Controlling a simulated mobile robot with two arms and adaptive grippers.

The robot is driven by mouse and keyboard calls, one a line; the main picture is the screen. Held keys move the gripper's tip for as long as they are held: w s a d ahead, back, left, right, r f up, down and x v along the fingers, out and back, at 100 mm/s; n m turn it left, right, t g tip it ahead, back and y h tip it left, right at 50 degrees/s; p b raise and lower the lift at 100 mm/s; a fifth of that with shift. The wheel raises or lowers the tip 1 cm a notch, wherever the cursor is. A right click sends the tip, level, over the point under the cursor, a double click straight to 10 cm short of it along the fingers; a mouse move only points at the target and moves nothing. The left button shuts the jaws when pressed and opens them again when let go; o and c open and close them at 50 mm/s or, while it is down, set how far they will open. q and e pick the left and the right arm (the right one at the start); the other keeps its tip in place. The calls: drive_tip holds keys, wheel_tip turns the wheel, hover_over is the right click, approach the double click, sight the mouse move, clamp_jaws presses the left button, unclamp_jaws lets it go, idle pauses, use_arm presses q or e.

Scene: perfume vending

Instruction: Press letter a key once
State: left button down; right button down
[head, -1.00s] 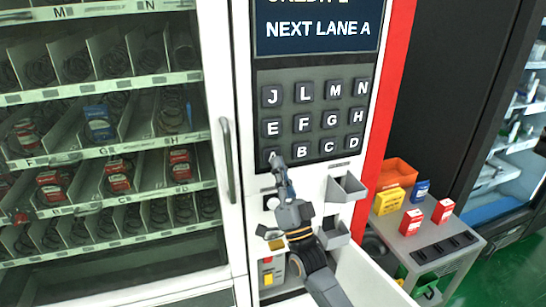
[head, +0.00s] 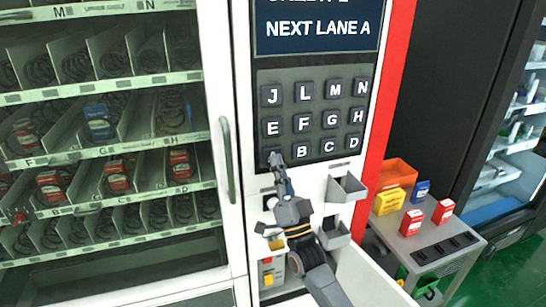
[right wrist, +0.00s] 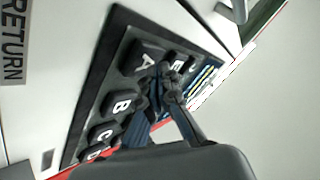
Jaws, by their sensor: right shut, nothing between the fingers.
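The keypad (head: 316,95) on the vending machine has dark square keys with white letters. In the head view the A key's place, left of the B key (head: 302,150), is covered by the tips of my right gripper (head: 275,160). I cannot tell whether the tips touch a key. My left gripper is not in view.
The display (head: 316,28) above the keypad reads NEXT LANE A. Small grey bins (head: 345,188) jut out below the keypad on the right. The glass-fronted shelves (head: 100,150) stand left. A grey cart (head: 430,240) with several boxes stands right.

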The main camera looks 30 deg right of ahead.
drive_tip(key=shift+w+d, duration=0.1)
drive_tip(key=shift+w, duration=0.35)
idle(0.4)
drive_tip(key=shift+s, duration=0.1)
drive_tip(key=shift+s+a, duration=0.2)
drive_tip(key=shift+s, duration=0.55)
drive_tip(key=shift+s+a+p, duration=0.2)
drive_tip(key=shift+s+p, duration=0.1)
drive_tip(key=shift+s, duration=0.5)
drive_tip(key=shift+s+a+p, duration=0.2)
drive_tip(key=shift+s+p, duration=0.15)
drive_tip(key=shift+s, duration=0.5)
drive_tip(key=shift+s+a+p, duration=0.2)
drive_tip(key=shift+s+p, duration=0.1)
drive_tip(key=shift+s, duration=0.5)
drive_tip(key=shift+y, duration=0.3)
